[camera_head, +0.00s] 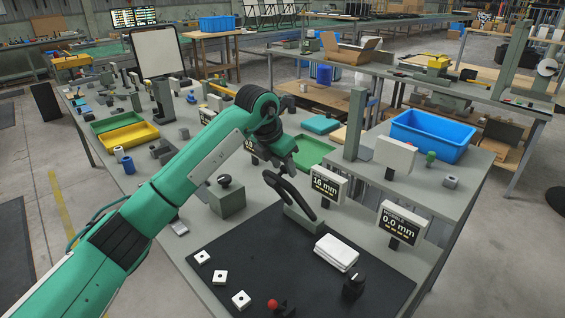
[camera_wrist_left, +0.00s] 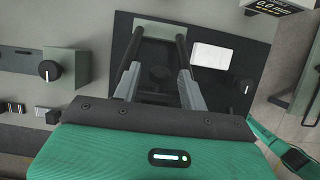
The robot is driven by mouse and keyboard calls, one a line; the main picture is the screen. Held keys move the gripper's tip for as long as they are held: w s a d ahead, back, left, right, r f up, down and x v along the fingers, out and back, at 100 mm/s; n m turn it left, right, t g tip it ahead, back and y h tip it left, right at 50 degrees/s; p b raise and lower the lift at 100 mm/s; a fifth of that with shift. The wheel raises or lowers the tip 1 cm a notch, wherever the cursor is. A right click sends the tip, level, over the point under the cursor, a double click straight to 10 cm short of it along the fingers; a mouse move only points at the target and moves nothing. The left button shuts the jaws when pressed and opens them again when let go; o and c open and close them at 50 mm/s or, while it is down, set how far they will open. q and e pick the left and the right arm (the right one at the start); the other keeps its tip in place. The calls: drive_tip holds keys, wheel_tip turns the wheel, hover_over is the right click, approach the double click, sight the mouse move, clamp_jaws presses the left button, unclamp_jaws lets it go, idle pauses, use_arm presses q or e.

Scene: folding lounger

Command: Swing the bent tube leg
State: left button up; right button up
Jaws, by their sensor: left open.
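The bent tube leg (camera_head: 288,190) is a black curved tube. It rises tilted from a grey block (camera_head: 302,222) at the edge of the dark mat. In the left wrist view the leg (camera_wrist_left: 182,48) shows as two dark bars running from the block (camera_wrist_left: 161,31) toward my gripper. My left gripper (camera_head: 283,163) is just above the leg's raised end. In the wrist view its grey fingers (camera_wrist_left: 158,85) are apart and overlap the bars; I cannot tell whether they touch. The leg's near end is hidden. My right gripper is not in view.
A white pad (camera_head: 337,252), a black knob (camera_head: 353,284) and several white squares (camera_head: 220,277) lie on the dark mat (camera_head: 290,275). Two small displays (camera_head: 401,223) stand behind it. A grey box with a knob (camera_head: 227,199) stands left of the leg.

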use_arm(q)
drive_tip(key=shift+c, duration=0.2)
clamp_jaws()
drive_tip(key=shift+f+b, duration=0.15)
drive_tip(key=shift+b, duration=0.15)
